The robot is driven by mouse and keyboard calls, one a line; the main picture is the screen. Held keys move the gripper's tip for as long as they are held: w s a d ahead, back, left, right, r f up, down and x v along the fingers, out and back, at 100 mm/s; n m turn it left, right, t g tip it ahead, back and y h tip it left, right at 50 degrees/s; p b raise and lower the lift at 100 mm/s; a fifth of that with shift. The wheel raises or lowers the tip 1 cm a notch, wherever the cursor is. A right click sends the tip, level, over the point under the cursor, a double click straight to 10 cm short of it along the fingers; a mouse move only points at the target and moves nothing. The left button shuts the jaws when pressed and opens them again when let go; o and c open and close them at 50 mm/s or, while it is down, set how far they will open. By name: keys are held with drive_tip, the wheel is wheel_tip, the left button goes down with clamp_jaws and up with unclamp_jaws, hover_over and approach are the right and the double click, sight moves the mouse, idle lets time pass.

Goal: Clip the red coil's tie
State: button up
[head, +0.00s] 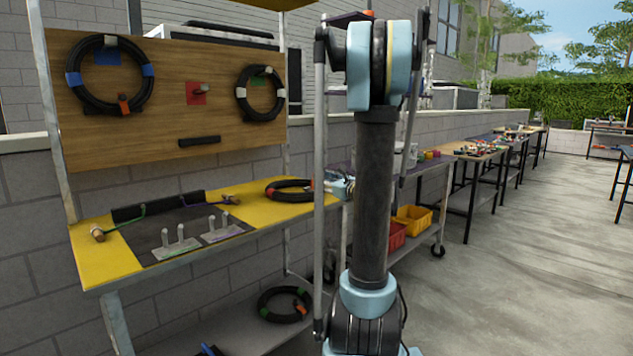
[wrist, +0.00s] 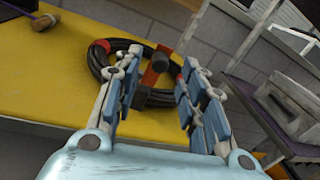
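The red coil (head: 287,196) is a black ring of cable with red bands, lying flat on the yellow bench top. In the wrist view the coil (wrist: 97,62) lies beyond and between my fingers. A red tie (wrist: 151,76) stands up across its near side, with a dark round end piece (wrist: 161,62). I cannot tell whether the tie is fastened. My gripper (wrist: 160,66) is open, one finger on each side of the tie, with nothing visibly held. In the head view my gripper (head: 338,187) is at the coil's right, partly hidden by my arm.
A wooden board (head: 160,70) behind the bench carries a blue-banded coil (head: 73,79) and a green-marked coil (head: 242,92). Peg stands (head: 176,246) and mallets (head: 98,233) lie left on the bench (head: 95,268). A cart (head: 437,195) with bins stands to the right.

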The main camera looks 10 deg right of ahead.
drive_tip(key=shift+x, duration=2.5)
clamp_jaws()
